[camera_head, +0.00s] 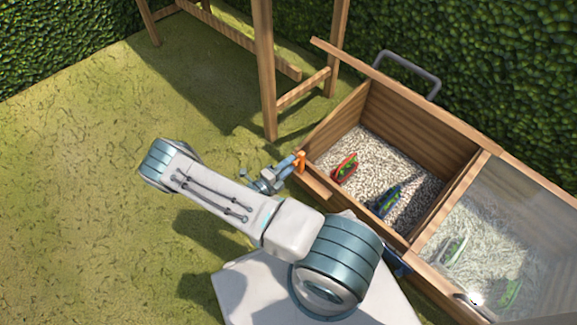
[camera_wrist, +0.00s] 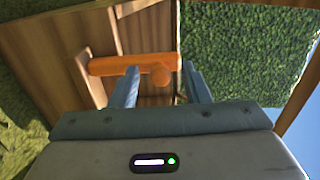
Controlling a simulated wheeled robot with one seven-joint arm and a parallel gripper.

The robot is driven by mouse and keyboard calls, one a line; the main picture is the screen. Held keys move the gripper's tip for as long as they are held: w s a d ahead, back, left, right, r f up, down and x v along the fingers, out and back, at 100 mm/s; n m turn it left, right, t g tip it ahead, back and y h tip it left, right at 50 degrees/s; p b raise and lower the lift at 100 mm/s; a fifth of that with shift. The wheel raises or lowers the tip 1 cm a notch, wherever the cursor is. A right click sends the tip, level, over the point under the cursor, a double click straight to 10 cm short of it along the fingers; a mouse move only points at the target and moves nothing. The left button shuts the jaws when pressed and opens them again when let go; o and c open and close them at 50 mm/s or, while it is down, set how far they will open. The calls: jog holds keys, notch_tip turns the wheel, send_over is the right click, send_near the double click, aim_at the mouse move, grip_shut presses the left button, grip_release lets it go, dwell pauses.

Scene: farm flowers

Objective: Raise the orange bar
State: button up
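The orange bar (camera_head: 301,161) is at the left front corner of the wooden planter box, close to the tips of my gripper (camera_head: 288,164).
The wooden box (camera_head: 414,114) has an open gravel compartment holding a red-edged plant holder (camera_head: 345,168) and a blue one (camera_head: 387,203). A clear lid (camera_head: 515,215) covers the right compartment. A wooden frame (camera_head: 264,75) stands behind. Grass on the left is free.

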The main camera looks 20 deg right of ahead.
jog(key=p+v, duration=0.3)
jog(key=v, duration=1.1)
jog(key=shift+d+r, duration=0.15)
notch_tip(320, 180, up, 42)
jog(key=d+m+g+y+p, duration=0.2)
jog(key=m+g+y+p, duration=0.7)
jog(key=m+p, duration=1.05)
jog(key=s+r+m+t+y+p, duration=0.2)
jog(key=s+r+m+p, duration=0.2)
jog(key=r+m, duration=0.3)
jog(key=s+r+m+t+y+p, duration=0.1)
jog(key=s+r+m+y+p, duration=0.2)
jog(key=r+m, duration=0.4)
jog(key=s+d+r+m+t+y+p, duration=0.1)
jog(key=s+r+m+p, duration=0.4)
jog(key=r, duration=1.5)
jog(key=shift+m+t+y+p, duration=0.6)
jog(key=shift+m+t+y, duration=0.2)
jog(key=shift+m+y, duration=0.2)
